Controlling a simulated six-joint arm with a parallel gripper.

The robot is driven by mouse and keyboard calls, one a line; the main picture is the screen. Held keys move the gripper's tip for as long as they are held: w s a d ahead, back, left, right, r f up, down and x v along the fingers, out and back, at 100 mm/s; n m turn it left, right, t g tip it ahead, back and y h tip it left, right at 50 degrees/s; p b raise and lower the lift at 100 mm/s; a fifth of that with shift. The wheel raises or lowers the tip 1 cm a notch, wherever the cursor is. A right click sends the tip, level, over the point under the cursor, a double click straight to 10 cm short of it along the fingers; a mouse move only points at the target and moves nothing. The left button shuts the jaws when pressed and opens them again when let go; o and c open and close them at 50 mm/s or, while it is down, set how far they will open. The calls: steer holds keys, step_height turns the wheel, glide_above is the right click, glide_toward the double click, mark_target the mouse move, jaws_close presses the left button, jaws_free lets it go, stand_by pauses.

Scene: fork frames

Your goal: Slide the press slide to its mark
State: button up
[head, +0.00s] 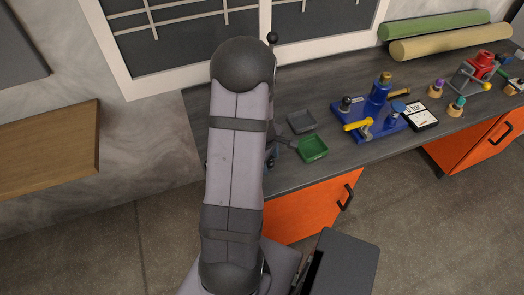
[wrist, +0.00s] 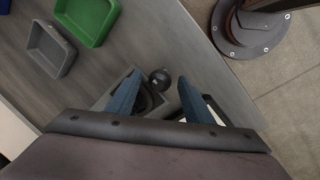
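In the wrist view a dark round knob (wrist: 160,77) stands by a grey fixture (wrist: 108,98) on the bench; it looks like the press slide's handle, but I cannot be sure. My gripper (wrist: 158,80) is open, its two blue fingers apart on either side of the knob. I cannot tell whether either finger touches it. The lower part of the fixture is hidden behind the fingers and gripper body. I cannot make out the mark. In the head view my arm covers most of this area.
A green tray (head: 313,148) and a grey tray (head: 302,122) lie on the bench (head: 345,155) close to my arm. Further right are a blue device (head: 379,97) with a yellow lever, a gauge (head: 421,116) and a red device (head: 482,64). Orange cabinets (head: 305,209) are below.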

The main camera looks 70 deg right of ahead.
steer(key=c, duration=1)
steer(key=shift+o, duration=0.2)
steer(key=shift+w+d+r+p, duration=0.1)
steer(key=shift+w+d+p, duration=1.05)
steer(key=shift+w+d, duration=3.4)
steer(key=shift+d, duration=0.05)
steer(key=o, duration=1.1)
steer(key=shift+b+v, duration=1.1)
steer(key=shift+v, duration=2.5)
